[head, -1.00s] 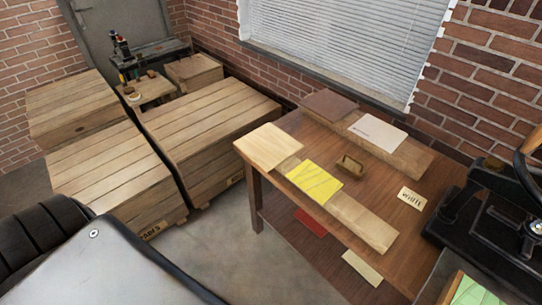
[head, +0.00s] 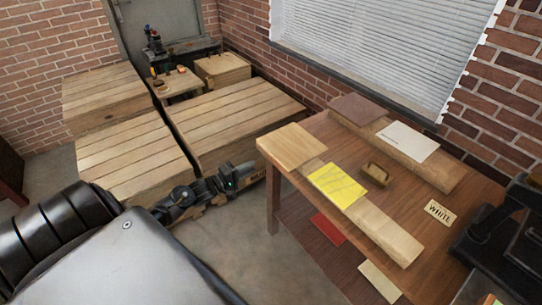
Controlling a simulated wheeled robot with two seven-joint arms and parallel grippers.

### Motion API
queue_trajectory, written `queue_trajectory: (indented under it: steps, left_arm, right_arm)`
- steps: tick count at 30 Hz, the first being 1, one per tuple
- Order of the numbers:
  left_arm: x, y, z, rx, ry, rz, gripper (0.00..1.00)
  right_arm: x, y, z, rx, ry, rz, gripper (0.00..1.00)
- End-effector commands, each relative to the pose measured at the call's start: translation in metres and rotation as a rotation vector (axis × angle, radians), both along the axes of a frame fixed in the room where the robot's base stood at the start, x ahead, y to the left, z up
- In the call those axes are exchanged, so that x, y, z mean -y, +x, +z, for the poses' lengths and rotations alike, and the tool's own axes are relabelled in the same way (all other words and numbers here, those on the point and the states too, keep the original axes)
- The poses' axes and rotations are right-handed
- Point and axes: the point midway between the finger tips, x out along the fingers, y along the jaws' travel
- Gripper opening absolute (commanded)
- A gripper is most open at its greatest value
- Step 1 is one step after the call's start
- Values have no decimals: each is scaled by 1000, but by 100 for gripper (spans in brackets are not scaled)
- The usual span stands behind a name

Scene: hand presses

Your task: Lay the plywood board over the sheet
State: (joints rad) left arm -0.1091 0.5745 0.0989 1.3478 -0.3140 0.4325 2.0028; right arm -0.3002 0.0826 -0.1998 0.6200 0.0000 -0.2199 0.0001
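A pale plywood board (head: 292,146) lies flat at the left end of the wooden table, partly on a light wood strip. A yellow sheet (head: 337,184) with thin lines lies beside it on the strip. A white sheet (head: 407,141) lies on another wood strip at the back of the table. I cannot tell which sheet the task means. My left gripper (head: 256,173) is off the table's left side, short of the plywood board and apart from it. It is small and dark here, so its finger opening is unclear. My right gripper is out of view.
A dark brown board (head: 358,109) lies at the back, with a wooden block with a handle (head: 375,173) mid-table. A "WHITE" label (head: 440,212) lies near the black press (head: 497,240) at right. Wooden crates (head: 232,120) stand to the left.

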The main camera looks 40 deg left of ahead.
Motion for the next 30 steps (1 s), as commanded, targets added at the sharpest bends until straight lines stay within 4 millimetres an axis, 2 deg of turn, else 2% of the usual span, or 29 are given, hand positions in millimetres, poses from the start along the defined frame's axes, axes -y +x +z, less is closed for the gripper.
queue_trajectory:
  steps: [4, 11, 24, 30]
  left_arm:
    - [0, 3, 13, 15, -40, -16, 24]
    - [2, 12, 11, 17, -40, -15, 24]
    - [20, 71, 8, 17, -37, -14, 24]
    - [26, 90, 12, 14, -40, -12, 24]
  right_arm:
    - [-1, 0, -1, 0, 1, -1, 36]
    - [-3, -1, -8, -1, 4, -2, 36]
    - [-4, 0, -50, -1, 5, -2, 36]
    - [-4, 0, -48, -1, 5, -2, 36]
